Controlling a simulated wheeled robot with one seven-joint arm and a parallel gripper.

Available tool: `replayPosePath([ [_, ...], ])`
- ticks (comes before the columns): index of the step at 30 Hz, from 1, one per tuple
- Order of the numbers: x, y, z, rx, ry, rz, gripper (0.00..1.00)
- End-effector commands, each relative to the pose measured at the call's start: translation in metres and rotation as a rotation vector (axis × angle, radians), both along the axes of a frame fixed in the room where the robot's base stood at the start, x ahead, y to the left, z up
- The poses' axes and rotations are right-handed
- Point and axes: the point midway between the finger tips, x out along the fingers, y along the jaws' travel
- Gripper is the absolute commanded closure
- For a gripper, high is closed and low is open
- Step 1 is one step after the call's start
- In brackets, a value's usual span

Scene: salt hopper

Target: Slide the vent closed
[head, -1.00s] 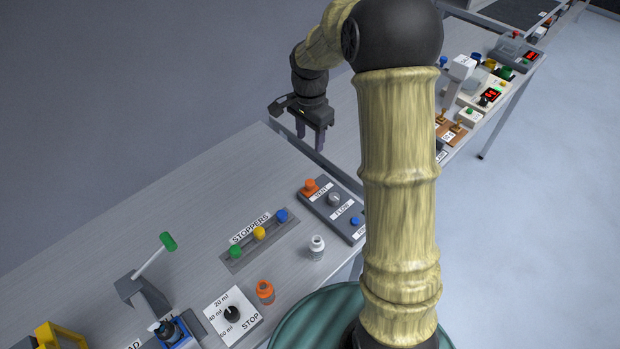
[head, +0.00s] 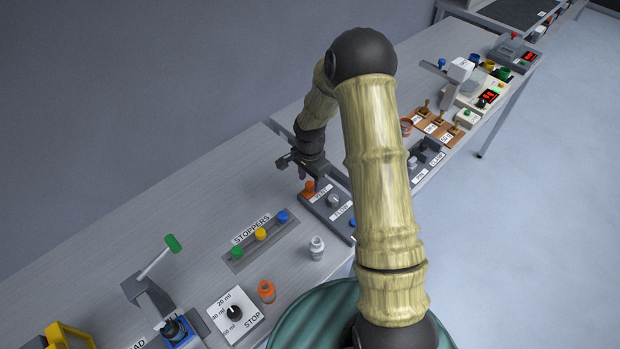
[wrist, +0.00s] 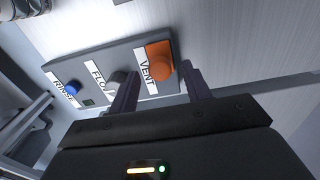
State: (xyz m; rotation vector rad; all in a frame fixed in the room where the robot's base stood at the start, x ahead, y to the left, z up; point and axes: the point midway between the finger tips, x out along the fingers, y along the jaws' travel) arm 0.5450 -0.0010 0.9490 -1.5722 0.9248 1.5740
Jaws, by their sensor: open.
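The panel lies on the bench, below my gripper (head: 306,176) in the head view. In the wrist view the orange knob (wrist: 160,60) stands between the two dark fingers of my gripper (wrist: 160,76), which are open. I cannot tell whether either finger touches it. The VENT label shows beside the knob. Part of the panel is hidden by my arm in the head view.
The panel also has a grey FLOW knob (head: 333,200) and a blue RINSE button (wrist: 72,88). A STOPPERS rack (head: 258,240) and a white bottle (head: 317,248) stand nearby. An orange bottle (head: 267,291) stands by the dial plate (head: 236,314). The bench behind the rack is clear.

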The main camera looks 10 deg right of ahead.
Motion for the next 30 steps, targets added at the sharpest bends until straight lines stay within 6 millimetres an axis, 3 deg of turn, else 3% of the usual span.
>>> replayPosePath([
  [11,0.0001,0.0000,-0.0098,0.000,-0.001,0.001,0.52],
  [12,0.0000,0.0000,-0.0098,0.000,-0.001,0.001,0.54],
  [19,0.0000,0.0000,-0.0095,0.000,-0.001,0.001,0.99],
  [30,0.0037,0.0036,-0.0098,0.000,-0.002,0.014,1.00],
])
